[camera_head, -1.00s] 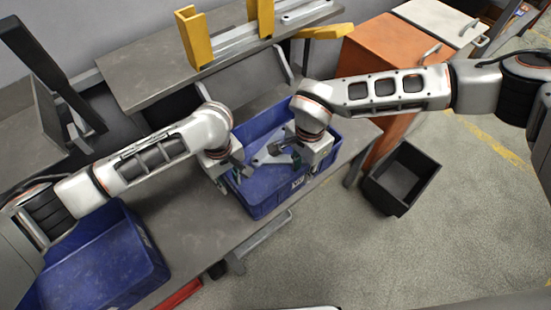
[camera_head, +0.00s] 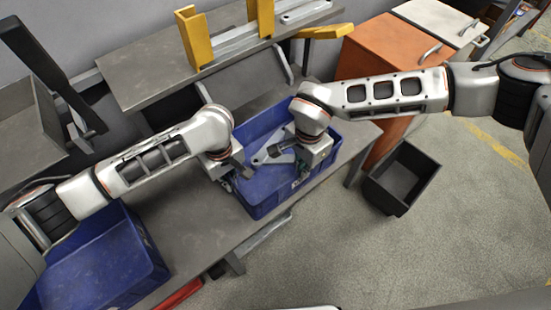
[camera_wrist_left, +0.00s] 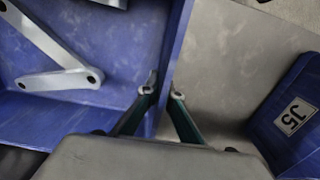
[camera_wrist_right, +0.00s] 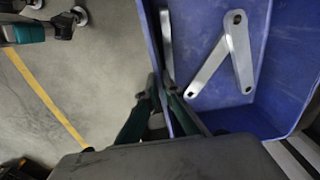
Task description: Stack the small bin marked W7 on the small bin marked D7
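A blue bin (camera_head: 262,203) holding grey metal brackets (camera_head: 272,152) sits on the grey table between my grippers. Its small white label is too small to read surely; it looks like W7. My left gripper (camera_head: 228,181) has its fingers on both sides of the bin's left wall, close against it; it also shows in the left wrist view (camera_wrist_left: 163,92). My right gripper (camera_wrist_right: 160,82) is closed on the opposite wall, one finger inside and one outside. No label reading D7 is visible.
Another blue bin (camera_head: 103,262) stands on the table at the lower left; a label J5 (camera_wrist_left: 295,117) shows on a blue bin in the left wrist view. A black open bin (camera_head: 402,178) is on the floor at right. A raised shelf (camera_head: 150,80) with yellow brackets stands behind.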

